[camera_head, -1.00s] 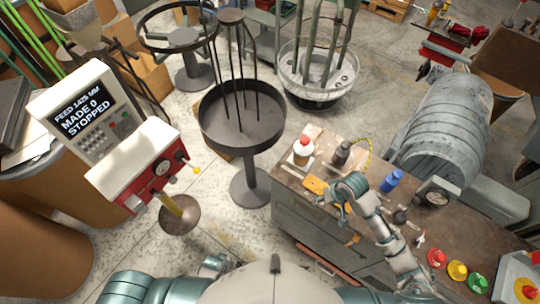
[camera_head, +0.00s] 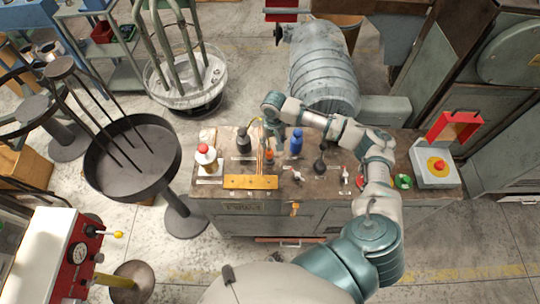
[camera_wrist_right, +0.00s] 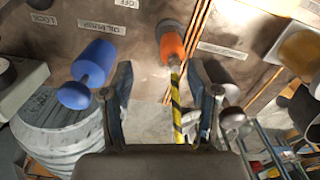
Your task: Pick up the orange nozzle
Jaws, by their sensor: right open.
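The orange nozzle (camera_head: 269,157) is small and stands on the brown bench top, left of the blue nozzle (camera_head: 297,141). In the right wrist view the orange nozzle (camera_wrist_right: 172,45) lies just beyond the fingertips, a little right of the middle of the gap. My right gripper (camera_wrist_right: 160,72) is open and empty. In the head view my right gripper (camera_head: 271,122) is above the bench's back edge, behind the orange nozzle; its fingers are hard to make out there. The blue nozzle (camera_wrist_right: 92,72) is outside the left finger in the wrist view. My left gripper is out of view.
A dark bottle (camera_head: 243,141) and a red-capped bottle (camera_head: 206,156) stand to the left. A yellow bar (camera_head: 250,182) lies along the bench front. A yellow-black striped piece (camera_wrist_right: 176,95) runs between the fingers in the wrist view. A grey ribbed drum (camera_head: 322,72) stands behind.

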